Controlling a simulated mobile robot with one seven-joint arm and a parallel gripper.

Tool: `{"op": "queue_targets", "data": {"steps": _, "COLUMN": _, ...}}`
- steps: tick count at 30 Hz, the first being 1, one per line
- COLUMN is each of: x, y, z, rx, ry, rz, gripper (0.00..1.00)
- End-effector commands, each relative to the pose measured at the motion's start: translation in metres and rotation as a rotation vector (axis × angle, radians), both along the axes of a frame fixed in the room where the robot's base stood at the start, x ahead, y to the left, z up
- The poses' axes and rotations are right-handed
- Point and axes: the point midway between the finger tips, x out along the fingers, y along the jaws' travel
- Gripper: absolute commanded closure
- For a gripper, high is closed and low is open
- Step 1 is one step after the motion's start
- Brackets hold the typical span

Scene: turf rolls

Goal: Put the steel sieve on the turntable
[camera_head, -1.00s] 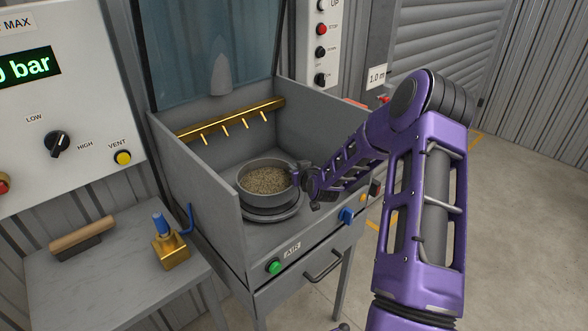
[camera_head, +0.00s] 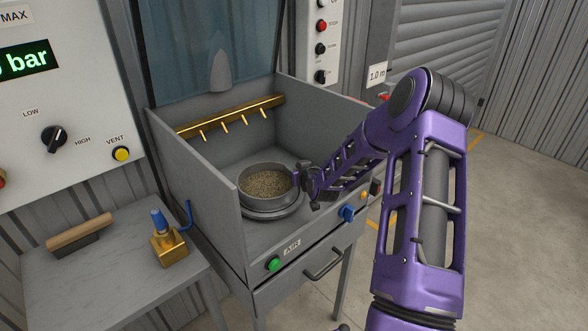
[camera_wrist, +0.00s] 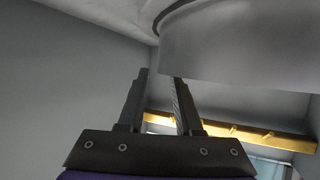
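The steel sieve (camera_head: 247,190), a round grey pan with grainy tan material in it, sits over the round grey turntable (camera_head: 270,214) inside the booth. It looks upright and appears to rest there; the contact line is hard to see. My gripper (camera_head: 298,178) is at the sieve's right side in the head view. In the wrist view, the sieve's wall (camera_wrist: 245,45) fills the upper right. My gripper's two fingers (camera_wrist: 159,76) stand apart with a visible gap, beside the sieve's edge.
Booth walls (camera_head: 195,190) stand left and behind, with a brass nozzle bar (camera_head: 230,119) at the back. A side table (camera_head: 110,270) at left holds a wooden-handled brush (camera_head: 80,232) and a brass block with a blue top (camera_head: 168,248). Buttons line the booth's front.

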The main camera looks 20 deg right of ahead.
Motion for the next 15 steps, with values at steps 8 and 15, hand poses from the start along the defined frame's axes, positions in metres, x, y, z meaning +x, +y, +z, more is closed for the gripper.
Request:
{"op": "queue_targets", "data": {"steps": 8, "x": 0.000, "y": 0.000, "z": 0.002, "rx": 0.000, "ry": 0.000, "rz": 0.000, "gripper": 0.67}}
{"op": "queue_targets", "data": {"steps": 15, "x": -0.009, "y": -0.001, "z": 0.017, "rx": -0.001, "ry": 0.001, "rz": -0.001, "gripper": 0.67}}
